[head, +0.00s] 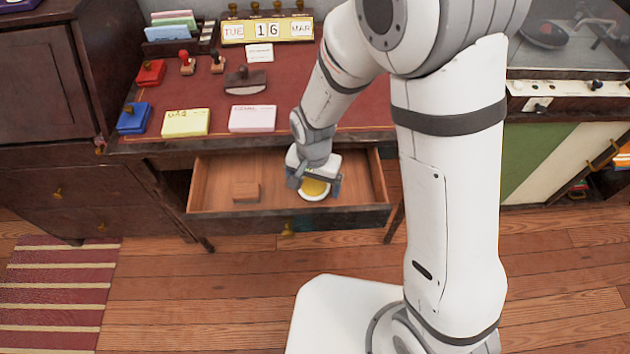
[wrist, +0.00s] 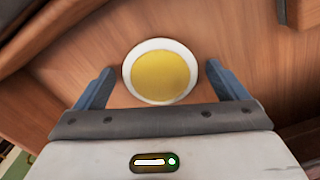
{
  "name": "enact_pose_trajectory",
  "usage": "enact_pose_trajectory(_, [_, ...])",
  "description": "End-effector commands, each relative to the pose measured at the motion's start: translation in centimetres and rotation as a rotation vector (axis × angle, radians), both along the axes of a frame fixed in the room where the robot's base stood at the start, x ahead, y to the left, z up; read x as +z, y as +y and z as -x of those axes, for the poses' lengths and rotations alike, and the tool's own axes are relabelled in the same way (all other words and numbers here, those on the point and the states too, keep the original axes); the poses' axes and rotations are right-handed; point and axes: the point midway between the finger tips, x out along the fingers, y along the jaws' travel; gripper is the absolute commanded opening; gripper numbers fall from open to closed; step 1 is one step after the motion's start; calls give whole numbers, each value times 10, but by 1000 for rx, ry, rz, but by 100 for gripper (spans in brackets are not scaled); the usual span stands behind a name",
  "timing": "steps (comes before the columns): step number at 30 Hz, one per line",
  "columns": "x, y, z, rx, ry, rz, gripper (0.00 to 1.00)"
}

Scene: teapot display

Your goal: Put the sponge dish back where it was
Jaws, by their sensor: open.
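The sponge dish (head: 314,190) is a round white dish with a yellow sponge in it. It lies on the bottom of the open drawer (head: 220,174), right of the middle, near the front wall. The wrist view shows the dish (wrist: 160,72) lying between and slightly ahead of my fingers. My gripper (head: 316,190) is inside the drawer, directly above the dish, pointing down. In the wrist view my gripper (wrist: 166,88) is open, with one blue-grey finger on each side of the dish and a gap on both sides.
A small wooden block (head: 246,191) lies left in the drawer. On the red desk top (head: 290,88) are a rocker blotter (head: 245,80), a blue ink pad (head: 133,118), a red ink pad (head: 150,73), yellow notes (head: 186,122), pink notes (head: 253,118) and a calendar (head: 267,29).

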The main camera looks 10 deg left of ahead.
Motion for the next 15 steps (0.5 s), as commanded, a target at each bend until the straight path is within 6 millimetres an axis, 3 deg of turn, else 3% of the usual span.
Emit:
enact_pose_trajectory(8, [5,0,0,0,0,0,93])
enact_pose_trajectory(15, [46,0,-1,-1,-5,-4,93])
